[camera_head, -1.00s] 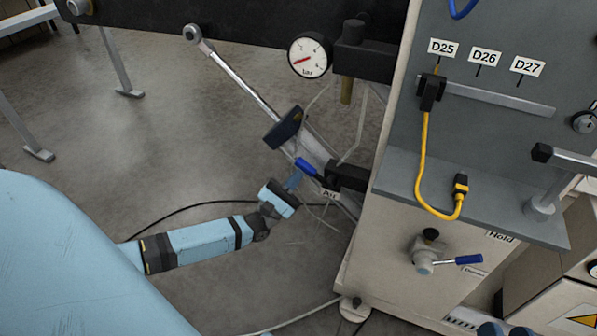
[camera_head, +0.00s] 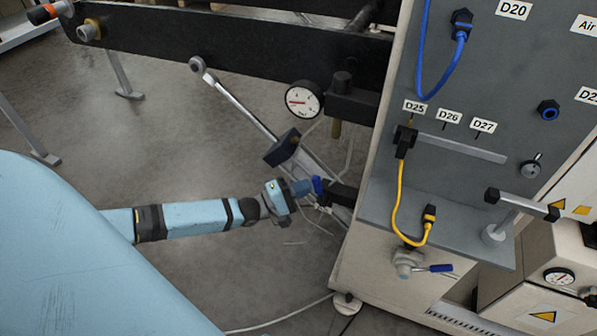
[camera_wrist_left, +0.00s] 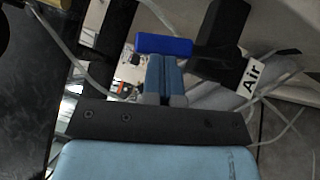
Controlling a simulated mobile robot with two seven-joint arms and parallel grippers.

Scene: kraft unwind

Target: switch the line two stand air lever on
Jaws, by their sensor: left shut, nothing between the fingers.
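The air lever is a small blue handle (camera_head: 318,185) on a black valve body (camera_head: 343,195) at the side of the grey machine cabinet. In the left wrist view the blue handle (camera_wrist_left: 164,45) lies across the picture just beyond my fingertips, with a white "Air" label (camera_wrist_left: 251,79) to its right. My left gripper (camera_head: 303,188) is shut and empty, its fingertips at the handle's left side. They look to be touching or very close; I cannot tell which. The left fingers (camera_wrist_left: 165,72) also show in the wrist view. My right gripper is out of view.
A pressure gauge (camera_head: 304,99) and a black beam (camera_head: 230,45) stand above the lever. A slanted metal bar with a dark block (camera_head: 282,148) lies close above my gripper. Another blue-handled valve (camera_head: 409,263) is at the cabinet front.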

